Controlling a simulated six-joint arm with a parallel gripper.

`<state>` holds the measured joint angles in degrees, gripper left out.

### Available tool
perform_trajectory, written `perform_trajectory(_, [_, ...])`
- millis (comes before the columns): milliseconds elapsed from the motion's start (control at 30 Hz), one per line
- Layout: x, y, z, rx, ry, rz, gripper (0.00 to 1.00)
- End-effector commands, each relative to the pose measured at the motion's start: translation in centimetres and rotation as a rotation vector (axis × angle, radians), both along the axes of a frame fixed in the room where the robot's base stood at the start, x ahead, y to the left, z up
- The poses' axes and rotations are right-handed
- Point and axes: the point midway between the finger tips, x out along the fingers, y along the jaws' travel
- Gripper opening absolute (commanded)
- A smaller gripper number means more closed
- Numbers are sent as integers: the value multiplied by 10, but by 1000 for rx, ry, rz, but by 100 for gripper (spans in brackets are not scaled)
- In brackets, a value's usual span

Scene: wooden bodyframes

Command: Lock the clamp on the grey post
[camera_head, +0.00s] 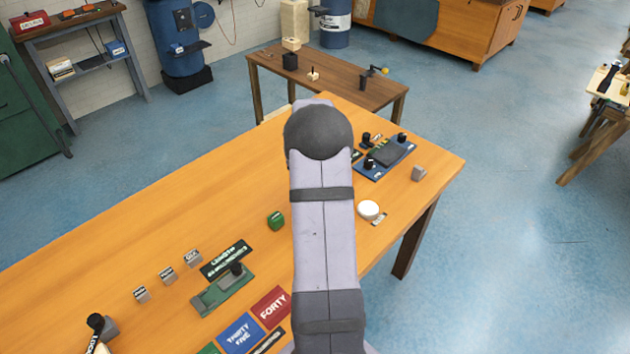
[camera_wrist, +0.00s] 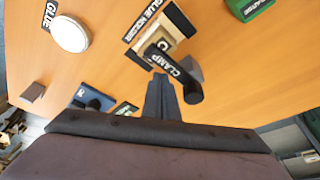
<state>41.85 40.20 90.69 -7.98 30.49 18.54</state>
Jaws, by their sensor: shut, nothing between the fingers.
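In the wrist view a black lever labelled CLAMP (camera_wrist: 170,62) slants beside a small grey post (camera_wrist: 194,66), with its rounded black end (camera_wrist: 193,94) toward me. A pale wooden block (camera_wrist: 151,42) lies just beyond the lever, partly covered by it. My gripper (camera_wrist: 160,78) is shut and empty, with its tips close to the near side of the lever; I cannot tell whether they touch it. In the head view my arm hides this clamp and the gripper. I cannot tell whether the clamp is locked.
A GLUE HOLDER sign (camera_wrist: 145,22) lies beside the wooden block.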

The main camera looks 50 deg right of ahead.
Motion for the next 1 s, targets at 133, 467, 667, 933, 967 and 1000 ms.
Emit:
perform_trajectory(133, [0, -1, 0, 1, 1, 0, 0])
perform_trajectory(467, [0, -24, 0, 1, 1, -2, 0])
perform_trajectory(667, [2, -39, 7, -3, -3, 0, 0])
perform_trajectory(933, [1, -23, 48, -4, -3, 1, 0])
perform_trajectory(967, [1, -21, 53, -3, -3, 1, 0])
perform_trajectory(1000, [2, -19, 60, -4, -3, 1, 0])
